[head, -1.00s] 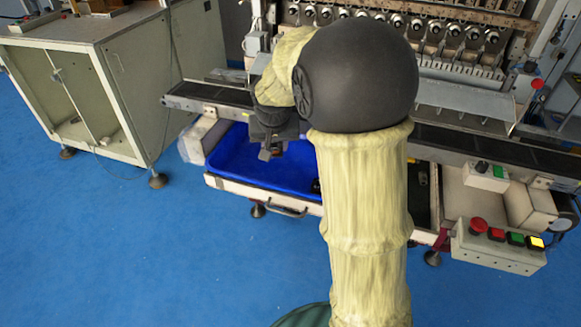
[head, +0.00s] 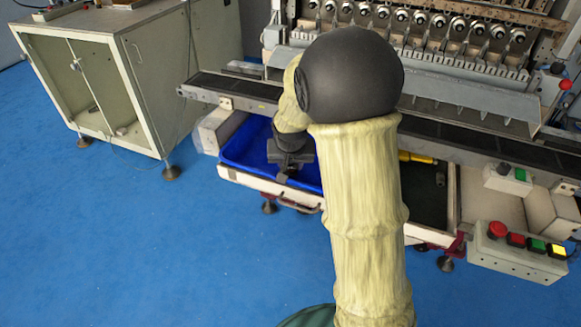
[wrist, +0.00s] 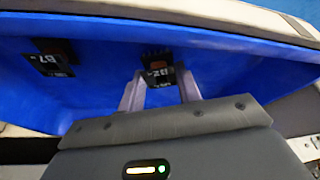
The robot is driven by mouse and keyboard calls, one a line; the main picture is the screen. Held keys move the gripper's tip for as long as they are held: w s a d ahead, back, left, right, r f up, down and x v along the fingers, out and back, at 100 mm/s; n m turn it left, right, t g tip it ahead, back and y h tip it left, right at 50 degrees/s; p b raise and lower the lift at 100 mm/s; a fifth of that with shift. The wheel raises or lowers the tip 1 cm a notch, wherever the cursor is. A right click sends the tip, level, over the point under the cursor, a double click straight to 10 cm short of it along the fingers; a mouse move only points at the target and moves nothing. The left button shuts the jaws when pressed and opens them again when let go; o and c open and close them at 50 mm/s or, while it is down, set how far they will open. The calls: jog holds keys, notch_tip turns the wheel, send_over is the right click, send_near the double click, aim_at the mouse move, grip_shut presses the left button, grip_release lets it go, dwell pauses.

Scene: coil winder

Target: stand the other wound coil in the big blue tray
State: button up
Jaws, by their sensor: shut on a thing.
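The big blue tray (head: 245,148) sits in the pulled-out drawer under the machine; it fills most of the wrist view (wrist: 225,60). My gripper (head: 285,175) is low over the tray. In the wrist view my gripper (wrist: 160,88) is shut on a dark wound coil (wrist: 157,70) with a white-marked label, inside the tray area. Whether this coil touches the tray floor I cannot tell. Another dark coil (wrist: 52,62), labelled B7, is in the tray to the left, apart from the held one. In the head view my arm and gripper hide both coils.
The conveyor rail (head: 235,90) runs above the drawer's back. A yellow-handled tool (head: 415,157) lies right of my arm, by the drawer's dark right compartment (head: 430,190). A button box (head: 520,250) stands at the right and a cabinet (head: 100,80) at the left.

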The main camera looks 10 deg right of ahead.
jog(key=shift+a+f, duration=0.1)
jog(key=shift+f, duration=0.4)
jog(key=shift+f, duration=0.1)
jog(key=o, duration=1)
jog(key=shift+c, duration=0.2)
jog(key=shift+r, duration=0.35)
jog(key=p+v, duration=0.2)
jog(key=v, duration=0.9)
jog(key=shift+r, duration=0.3)
